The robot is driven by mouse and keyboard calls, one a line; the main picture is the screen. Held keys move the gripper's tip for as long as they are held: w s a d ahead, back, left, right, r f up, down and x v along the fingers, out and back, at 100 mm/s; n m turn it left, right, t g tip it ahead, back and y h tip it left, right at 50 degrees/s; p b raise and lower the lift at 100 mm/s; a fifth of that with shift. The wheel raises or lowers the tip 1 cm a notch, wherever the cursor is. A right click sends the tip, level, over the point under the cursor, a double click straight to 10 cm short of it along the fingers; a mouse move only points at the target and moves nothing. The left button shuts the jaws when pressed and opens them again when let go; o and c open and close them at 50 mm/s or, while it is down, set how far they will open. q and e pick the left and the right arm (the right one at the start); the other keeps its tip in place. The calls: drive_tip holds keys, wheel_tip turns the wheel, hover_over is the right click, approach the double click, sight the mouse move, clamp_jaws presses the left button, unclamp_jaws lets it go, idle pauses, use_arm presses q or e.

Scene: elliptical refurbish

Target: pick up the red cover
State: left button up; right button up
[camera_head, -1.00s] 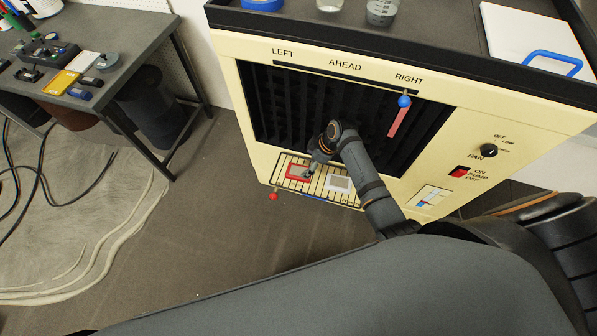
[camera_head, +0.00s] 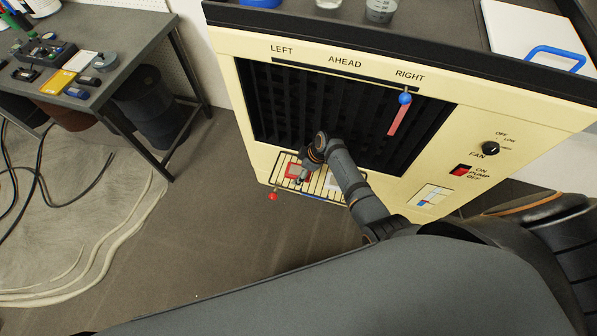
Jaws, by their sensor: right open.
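The red cover (camera_head: 291,171) lies on the slatted ledge (camera_head: 316,183) at the lower front of the cream machine. It looks like a small red frame. My right gripper (camera_head: 303,178) is at the cover's right side, its fingers pointing down at it. The gripper is open, and it hides part of the cover. I cannot tell whether the fingers touch it. My left gripper is not in view.
The cream machine (camera_head: 232,95) has a dark louvred vent (camera_head: 290,100) above the ledge. A red knob (camera_head: 272,196) sticks out below. A workbench (camera_head: 130,45) stands at left.

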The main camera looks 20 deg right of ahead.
drive_tip(key=shift+f, duration=0.2)
drive_tip(key=shift+c, duration=0.4)
drive_tip(key=c, duration=1.2)
drive_tip(key=shift+c, duration=0.9)
drive_tip(key=shift+r, duration=0.15)
